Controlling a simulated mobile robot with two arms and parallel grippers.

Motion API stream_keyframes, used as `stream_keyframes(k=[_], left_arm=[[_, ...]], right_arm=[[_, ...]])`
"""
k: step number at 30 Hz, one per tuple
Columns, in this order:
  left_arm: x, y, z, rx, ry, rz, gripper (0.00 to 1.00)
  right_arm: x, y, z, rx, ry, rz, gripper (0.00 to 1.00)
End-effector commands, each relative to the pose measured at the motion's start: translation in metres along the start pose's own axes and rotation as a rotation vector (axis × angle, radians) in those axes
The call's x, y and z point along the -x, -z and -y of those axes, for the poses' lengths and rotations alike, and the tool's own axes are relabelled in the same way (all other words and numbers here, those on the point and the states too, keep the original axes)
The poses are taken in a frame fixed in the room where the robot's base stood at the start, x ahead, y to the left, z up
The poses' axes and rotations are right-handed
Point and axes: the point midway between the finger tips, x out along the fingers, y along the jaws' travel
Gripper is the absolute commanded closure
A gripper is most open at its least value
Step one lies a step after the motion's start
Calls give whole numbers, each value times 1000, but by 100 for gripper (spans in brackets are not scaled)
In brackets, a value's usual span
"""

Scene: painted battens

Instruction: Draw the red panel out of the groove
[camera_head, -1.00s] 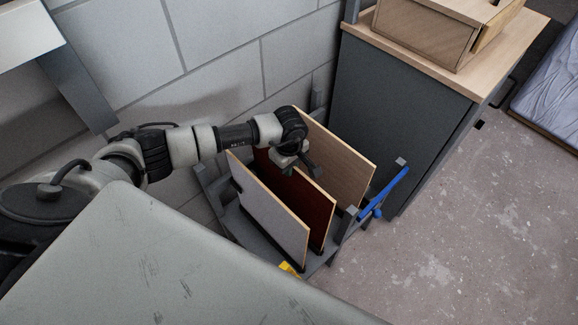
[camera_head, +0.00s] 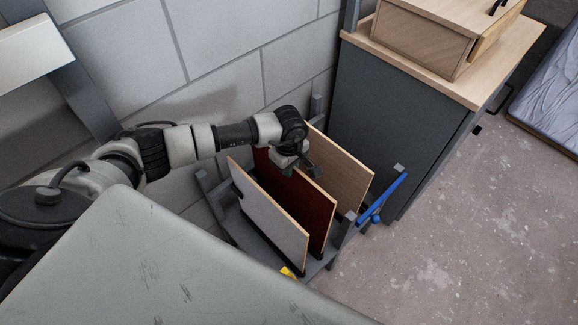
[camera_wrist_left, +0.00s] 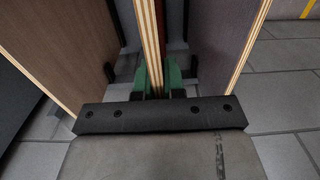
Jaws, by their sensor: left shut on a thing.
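The red panel (camera_head: 298,208) stands upright in the rack (camera_head: 237,224), between a pale grey panel (camera_head: 268,208) and a wood-brown panel (camera_head: 343,172). My left gripper (camera_head: 296,170) is shut on the red panel's top edge. In the left wrist view the green finger pads (camera_wrist_left: 157,82) lie on both sides of the layered edge of the red panel (camera_wrist_left: 150,38). The bottom of the red panel and its groove are hidden between the neighbours. My right gripper is not in view.
A grey cabinet (camera_head: 393,120) with a wooden box (camera_head: 425,35) on top stands close behind the rack. A blue bar (camera_head: 384,197) is at the rack's right end.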

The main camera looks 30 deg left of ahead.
Motion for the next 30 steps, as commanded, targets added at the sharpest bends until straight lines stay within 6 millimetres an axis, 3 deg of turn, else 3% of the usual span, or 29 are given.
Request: stream_keyframes(k=[11,24,30], left_arm=[[2,0,-1,0,-3,0,100],[30,0,-1,-1,-2,0,100],[31,0,-1,-1,-2,0,100]], right_arm=[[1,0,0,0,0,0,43],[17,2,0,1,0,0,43],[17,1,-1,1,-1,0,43]])
